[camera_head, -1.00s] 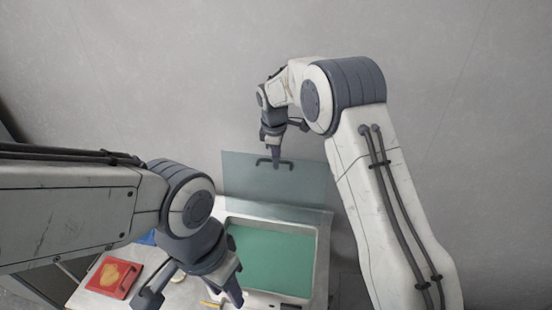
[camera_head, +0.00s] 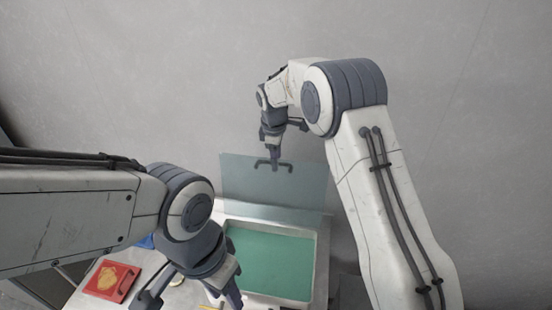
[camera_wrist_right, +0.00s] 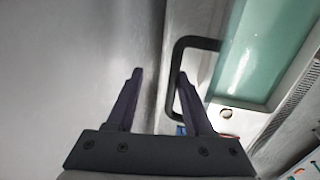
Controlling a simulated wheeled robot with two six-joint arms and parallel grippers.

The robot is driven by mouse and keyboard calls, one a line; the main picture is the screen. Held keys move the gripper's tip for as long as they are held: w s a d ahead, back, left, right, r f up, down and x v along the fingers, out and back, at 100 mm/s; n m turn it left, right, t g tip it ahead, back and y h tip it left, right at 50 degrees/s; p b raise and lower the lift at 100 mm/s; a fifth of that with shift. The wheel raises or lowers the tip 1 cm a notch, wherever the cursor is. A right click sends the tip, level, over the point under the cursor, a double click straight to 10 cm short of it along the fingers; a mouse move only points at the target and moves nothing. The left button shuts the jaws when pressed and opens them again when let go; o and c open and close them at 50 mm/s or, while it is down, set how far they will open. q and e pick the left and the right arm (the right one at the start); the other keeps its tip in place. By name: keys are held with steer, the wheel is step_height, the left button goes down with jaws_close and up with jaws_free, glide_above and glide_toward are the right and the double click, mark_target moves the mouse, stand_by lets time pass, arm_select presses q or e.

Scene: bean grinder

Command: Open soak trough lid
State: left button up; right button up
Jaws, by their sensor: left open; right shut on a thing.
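The soak trough (camera_head: 318,262) is a pale-rimmed basin with green contents on the counter. Its translucent blue-green lid (camera_head: 300,190) stands raised at the trough's back edge, near the wall. A dark bracket handle (camera_head: 288,167) is on the lid. My right gripper (camera_head: 273,163) is at this handle, shut on it. In the right wrist view the handle (camera_wrist_right: 178,62) passes by the right finger of my right gripper (camera_wrist_right: 160,74); the exact contact is hard to see. My left gripper (camera_head: 192,300) is open and empty over the counter, left of the trough.
A red tray (camera_head: 100,292) with a tan shape lies on the counter at the lower left. A blue object (camera_head: 147,242) is partly hidden behind my left arm. The grey wall (camera_head: 200,80) is close behind the lid.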

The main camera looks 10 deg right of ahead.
step_height(320, 180, up, 10)
steer(key=s+b, duration=0.2)
steer(key=shift+a+r+b, duration=0.15)
steer(key=shift+a+b, duration=0.15)
steer(key=shift+b, duration=0.1)
steer(key=shift+a, duration=0.1)
steer(key=s+a+f+m+b, duration=0.25)
steer(key=s+a, duration=0.25)
steer(key=s, duration=0.6)
steer(key=s+f+m+b, duration=0.1)
steer(key=s+f, duration=0.3)
steer(key=s, duration=0.5)
steer(key=s+d+f+m+g+y+b, duration=0.1)
steer(key=s+f+m+b, duration=0.1)
steer(key=s+f, duration=0.3)
steer(key=s+f+m+g+b, duration=0.1)
steer(key=s+f+b, duration=0.2)
steer(key=s, duration=1.1)
steer(key=shift+d+f+m+y+b, duration=0.3)
steer(key=shift+f+m+y, duration=0.1)
steer(key=shift+f, duration=0.4)
steer(key=shift+s, duration=0.1)
